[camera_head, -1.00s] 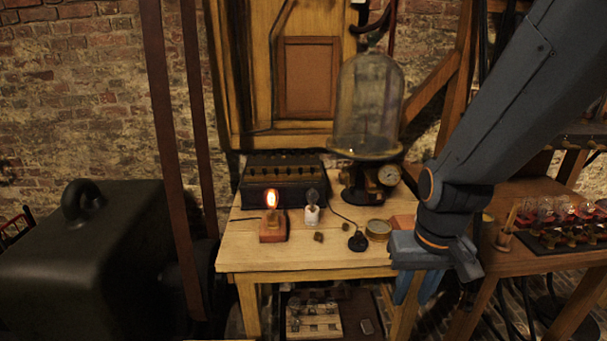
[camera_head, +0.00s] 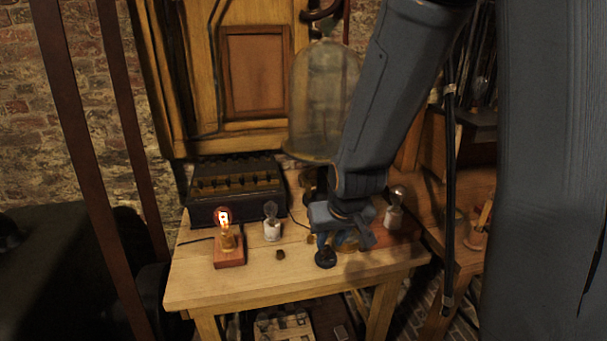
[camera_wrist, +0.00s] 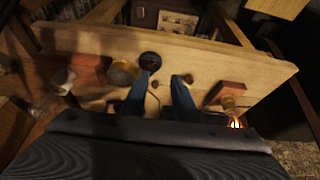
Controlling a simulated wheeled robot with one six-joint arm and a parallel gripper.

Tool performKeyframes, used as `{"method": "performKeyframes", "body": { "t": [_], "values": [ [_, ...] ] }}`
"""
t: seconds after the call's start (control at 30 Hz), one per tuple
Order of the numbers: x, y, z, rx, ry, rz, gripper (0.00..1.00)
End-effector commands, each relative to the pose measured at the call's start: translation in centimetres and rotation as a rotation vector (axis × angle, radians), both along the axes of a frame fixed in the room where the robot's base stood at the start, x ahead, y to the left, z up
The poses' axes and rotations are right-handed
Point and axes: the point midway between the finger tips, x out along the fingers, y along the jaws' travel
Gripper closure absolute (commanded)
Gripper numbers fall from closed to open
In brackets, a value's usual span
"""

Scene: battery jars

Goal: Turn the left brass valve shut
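My gripper (camera_head: 342,226) is over the right part of the wooden table, in front of the bell jar (camera_head: 312,105). In the wrist view its two blue fingers (camera_wrist: 160,84) stand apart with nothing held between them. I cannot make out a left brass valve in either current view; my arm and gripper cover most of the bell jar's stand (camera_head: 310,182). A round brass tin (camera_wrist: 122,73) lies beside one finger, and a black round knob-like piece (camera_wrist: 150,61) shows just beyond the fingertips. This dark piece (camera_head: 325,258) is below my gripper in the head view.
A lit bulb on a red block (camera_head: 229,252) and an unlit bulb (camera_head: 271,228) stand left of my gripper. Another bulb (camera_head: 394,212) stands to its right. A dark box (camera_head: 235,190) sits at the back left. The table's front left (camera_head: 205,285) is bare.

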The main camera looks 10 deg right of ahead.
Motion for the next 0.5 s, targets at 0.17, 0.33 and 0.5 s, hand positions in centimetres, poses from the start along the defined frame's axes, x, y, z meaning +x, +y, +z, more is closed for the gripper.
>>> {"method": "performKeyframes", "body": {
  "t": [0.17, 0.33, 0.5],
  "values": [
    [8.6, -0.4, -1.1, 0.000, -0.279, -0.008, 0.73],
    [14.8, -0.5, -0.9, 0.000, -0.555, -0.008, 0.73],
    [18.4, -0.4, -0.1, 0.000, -0.813, -0.006, 0.73]
  ]
}}
